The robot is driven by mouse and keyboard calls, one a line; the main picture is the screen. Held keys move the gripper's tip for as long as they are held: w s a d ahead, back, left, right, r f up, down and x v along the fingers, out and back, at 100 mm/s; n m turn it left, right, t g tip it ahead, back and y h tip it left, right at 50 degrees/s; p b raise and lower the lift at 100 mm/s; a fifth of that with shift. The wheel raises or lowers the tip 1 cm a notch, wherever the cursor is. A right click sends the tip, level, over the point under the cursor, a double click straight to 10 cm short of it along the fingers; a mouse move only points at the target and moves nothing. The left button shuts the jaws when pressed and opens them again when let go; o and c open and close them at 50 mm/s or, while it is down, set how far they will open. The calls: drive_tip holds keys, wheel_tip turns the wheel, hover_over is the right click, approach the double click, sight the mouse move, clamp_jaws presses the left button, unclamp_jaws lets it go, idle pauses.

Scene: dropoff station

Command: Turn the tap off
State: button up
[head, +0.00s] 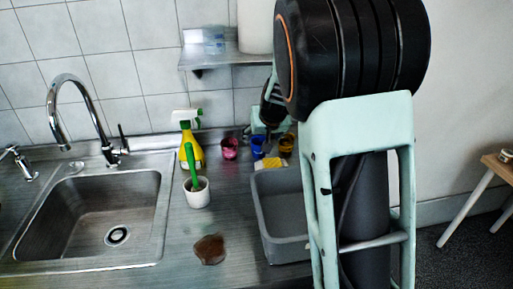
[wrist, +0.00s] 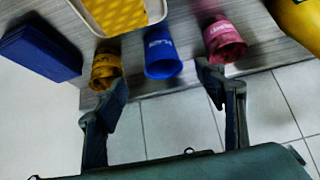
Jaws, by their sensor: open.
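The tap (head: 72,90) is a tall chrome gooseneck behind the sink at the left of the head view. Its slim lever (head: 122,138) stands near upright, leaning slightly left, at the right of the tap's base. No stream of water is visible below the spout. My gripper (wrist: 158,78) is open and empty in the wrist view, fingers spread near the cups. In the head view my arm partly hides it, at the back of the counter, well to the right of the tap and apart from it. The tap is not in the wrist view.
A steel sink (head: 95,215) is below the tap. A yellow spray bottle (head: 191,150), a white cup with a green brush (head: 197,195), a pink cup (head: 230,148) and a blue cup (wrist: 162,55) stand between. A grey bin (head: 280,215) is at right; a shelf (head: 225,60) hangs above.

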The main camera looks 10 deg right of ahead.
sight(259, 146)
drive_tip(key=x, duration=0.9)
drive_tip(key=shift+w+a+f, duration=0.1)
drive_tip(key=shift+f, duration=0.25)
drive_tip(key=c, duration=1.3)
drive_tip(key=shift+c, duration=0.2)
